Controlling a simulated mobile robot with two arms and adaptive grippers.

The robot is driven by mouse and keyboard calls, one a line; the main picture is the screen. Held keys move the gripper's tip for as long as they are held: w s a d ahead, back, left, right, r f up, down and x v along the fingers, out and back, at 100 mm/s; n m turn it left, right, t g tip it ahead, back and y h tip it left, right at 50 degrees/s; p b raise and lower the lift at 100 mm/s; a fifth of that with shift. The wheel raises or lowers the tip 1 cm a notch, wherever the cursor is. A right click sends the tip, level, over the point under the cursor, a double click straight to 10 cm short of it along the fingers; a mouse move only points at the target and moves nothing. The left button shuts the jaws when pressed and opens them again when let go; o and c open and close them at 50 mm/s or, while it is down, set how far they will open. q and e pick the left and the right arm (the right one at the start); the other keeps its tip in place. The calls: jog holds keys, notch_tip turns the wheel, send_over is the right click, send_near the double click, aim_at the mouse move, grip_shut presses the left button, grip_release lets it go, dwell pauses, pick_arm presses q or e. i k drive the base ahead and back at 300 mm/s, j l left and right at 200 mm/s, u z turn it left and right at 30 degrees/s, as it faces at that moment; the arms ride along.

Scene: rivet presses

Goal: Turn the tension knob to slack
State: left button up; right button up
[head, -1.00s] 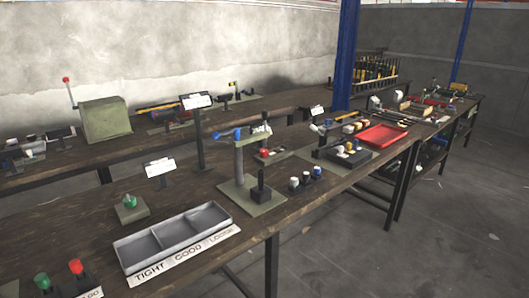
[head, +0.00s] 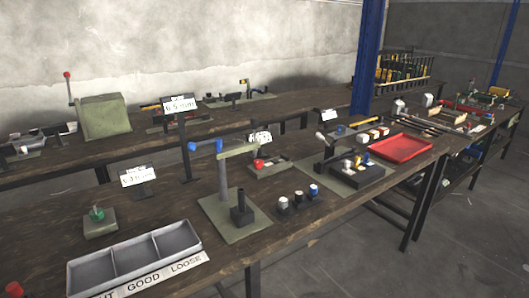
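I cannot tell for sure which control is the tension knob. A green round knob (head: 97,213) sits on a small grey-green block (head: 101,229) at the left of the front bench, behind the divided tray. A red knob (head: 258,164) stands on a small plate behind the rivet press (head: 224,180), which has a blue-tipped lever. No slack marking is readable near either knob. A small white card on a stand (head: 138,177) is beyond the green knob; its writing is too small to read. Neither of my grippers is in view.
A grey three-part tray (head: 187,236) at the front edge has a label reading "GOOD" and "LOOSE". Three capped pegs (head: 298,197) stand right of the press. A red tray (head: 401,147) lies farther right. A blue post (head: 367,60) rises behind the bench. Open floor lies at right.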

aim_at(259, 164)
jog(key=i+l+u, duration=0.1)
jog(key=i+l, duration=0.3)
jog(key=l, duration=0.25)
jog(key=i+l+u, duration=0.15)
jog(key=l, duration=0.2)
jog(key=i+l, duration=0.2)
jog(key=l, duration=0.15)
jog(key=i+l+u, duration=0.15)
jog(key=l, duration=0.2)
jog(key=i+l, duration=0.15)
jog(key=l, duration=0.25)
jog(key=u, duration=0.05)
